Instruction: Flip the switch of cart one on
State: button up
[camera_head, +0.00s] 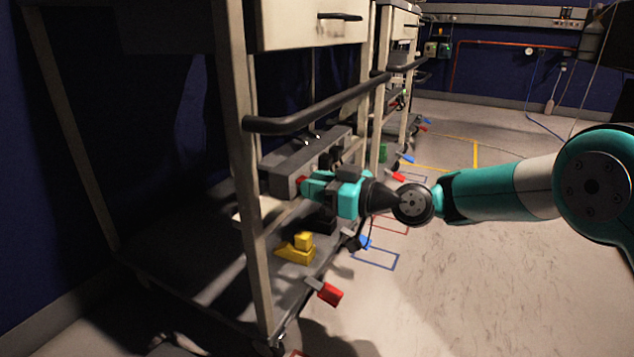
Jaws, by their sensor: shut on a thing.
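The near cart (258,190) stands at the left, with a black handle bar and a drawer on top. A long grey box (292,165) sits inside its lower part, with small pale levers on top. A small red switch (301,181) shows at the end of the box. My teal gripper (309,186) reaches in from the right, level with the box, with its fingertips at the red switch. It is shut on the red switch. The fingers hide most of the switch, so its on or off position cannot be told.
A yellow block (297,250) lies on the cart's lower shelf (200,258). Red pedals (329,293) and blue pedals stick out at the wheels. The handle bar (320,104) runs above my gripper. A second cart (399,90) stands behind. Open floor (480,270) lies right.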

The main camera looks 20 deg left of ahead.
jog(key=r+h+p, duration=0.1)
jog(key=p, duration=0.3)
jog(key=shift+r+h+p, duration=0.4)
jog(key=h+p, duration=0.1)
jog(key=p, duration=0.1)
jog(key=h+p, duration=0.1)
jog(key=p, duration=0.2)
jog(key=shift+r+p, duration=0.35)
jog(key=shift+r, duration=0.05)
jog(key=h+p, duration=0.1)
jog(key=p, duration=0.1)
jog(key=h+p, duration=0.1)
jog(key=p, duration=0.1)
jog(key=h+p, duration=0.1)
jog(key=p, duration=0.1)
jog(key=shift+a+r+g+h, duration=0.1)
jog(key=shift+a+g+h, duration=0.2)
jog(key=shift+h, duration=0.1)
jog(key=shift+p, duration=0.35)
jog(key=o, duration=0.9)
